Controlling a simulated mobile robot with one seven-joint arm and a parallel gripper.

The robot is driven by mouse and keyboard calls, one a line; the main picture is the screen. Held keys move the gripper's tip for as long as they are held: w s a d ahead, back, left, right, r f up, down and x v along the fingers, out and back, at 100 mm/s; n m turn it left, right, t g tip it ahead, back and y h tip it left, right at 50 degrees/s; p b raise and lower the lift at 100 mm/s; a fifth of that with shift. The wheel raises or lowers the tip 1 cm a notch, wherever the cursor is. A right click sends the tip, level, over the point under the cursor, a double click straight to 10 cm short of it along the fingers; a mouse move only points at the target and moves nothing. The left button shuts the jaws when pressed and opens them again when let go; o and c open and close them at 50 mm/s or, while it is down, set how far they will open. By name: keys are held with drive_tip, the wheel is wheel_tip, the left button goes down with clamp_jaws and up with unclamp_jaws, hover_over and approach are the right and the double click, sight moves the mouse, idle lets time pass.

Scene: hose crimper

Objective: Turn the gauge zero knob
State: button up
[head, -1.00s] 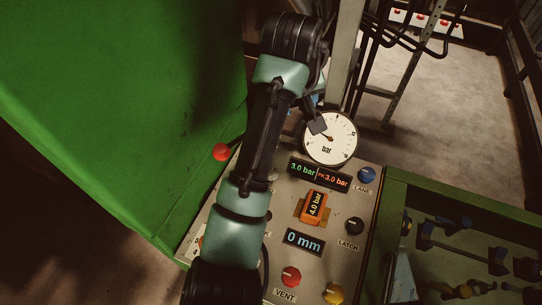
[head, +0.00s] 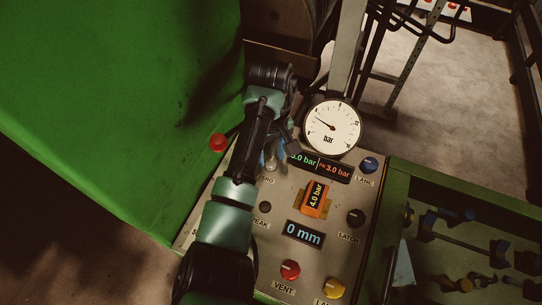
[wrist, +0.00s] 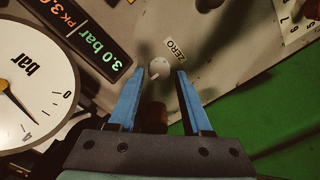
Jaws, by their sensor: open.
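The gauge zero knob (wrist: 159,68) is a small pale round knob on the grey panel, beside the ZERO label (wrist: 174,49) in the wrist view. My gripper (wrist: 160,74) is open, its two blue fingers pointing at the knob, one to each side of it in the picture. I cannot tell whether they touch it or how high above the panel they are. In the head view my gripper (head: 280,152) is over the panel's upper left, partly hidden by my arm. The round white bar gauge (head: 331,127) stands just right of it, and also shows in the wrist view (wrist: 32,82).
The display (head: 320,166) reading 3.0 bar is close right of my gripper. The PEAK knob (head: 265,207), LATCH knob (head: 355,218), blue LANE knob (head: 369,165) and red VENT knob (head: 290,270) are on the panel. A red ball-ended lever (head: 218,143) is left.

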drive_tip(key=shift+f, duration=1.1)
clamp_jaws()
drive_tip(key=shift+r+m, duration=0.1)
drive_tip(key=shift+m, duration=0.3)
drive_tip(key=m+p, duration=0.2)
drive_tip(key=m, duration=0.2)
drive_tip(key=shift+m, duration=0.3)
drive_tip(key=m+p, duration=0.2)
drive_tip(key=m, duration=0.4)
drive_tip(key=shift+w+m, duration=0.1)
drive_tip(key=shift+m, duration=0.3)
